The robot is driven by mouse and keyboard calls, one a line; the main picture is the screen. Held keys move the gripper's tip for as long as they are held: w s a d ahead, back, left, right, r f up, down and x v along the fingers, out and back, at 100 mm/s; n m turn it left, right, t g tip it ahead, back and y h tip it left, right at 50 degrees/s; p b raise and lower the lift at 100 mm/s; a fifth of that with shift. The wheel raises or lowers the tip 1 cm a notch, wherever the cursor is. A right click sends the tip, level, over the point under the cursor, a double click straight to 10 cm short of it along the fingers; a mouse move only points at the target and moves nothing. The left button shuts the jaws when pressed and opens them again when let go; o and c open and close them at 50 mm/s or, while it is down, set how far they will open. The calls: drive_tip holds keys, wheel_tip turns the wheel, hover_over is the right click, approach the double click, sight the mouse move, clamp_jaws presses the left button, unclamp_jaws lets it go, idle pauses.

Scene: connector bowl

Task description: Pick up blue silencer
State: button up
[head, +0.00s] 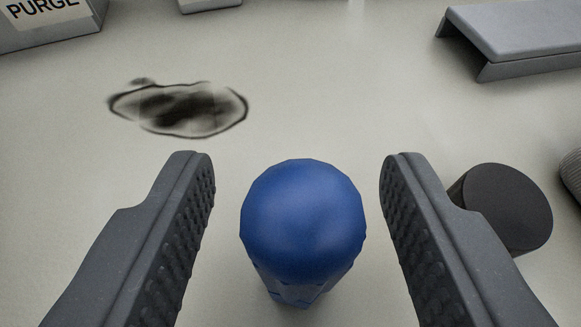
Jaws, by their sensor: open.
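The blue silencer (302,222) stands on the pale surface in the lower middle of the head view. I see its rounded top, and its narrower lower part shows below. My gripper (297,165) is open, with one dark ridged finger on each side of the silencer. There is a clear gap between the silencer and each finger, so neither appears to touch it. The fingers' rear ends run out of the picture at the bottom.
A dark cylinder (508,207) stands just right of the right finger, partly hidden by it. A grey raised bracket (520,38) is at the back right. A block labelled PURGE (45,22) is at the back left. A flat dark stain (180,108) marks the surface.

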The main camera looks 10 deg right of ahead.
drive_tip(key=c, duration=1)
drive_tip(key=shift+r, duration=0.1)
drive_tip(key=shift+c, duration=0.2)
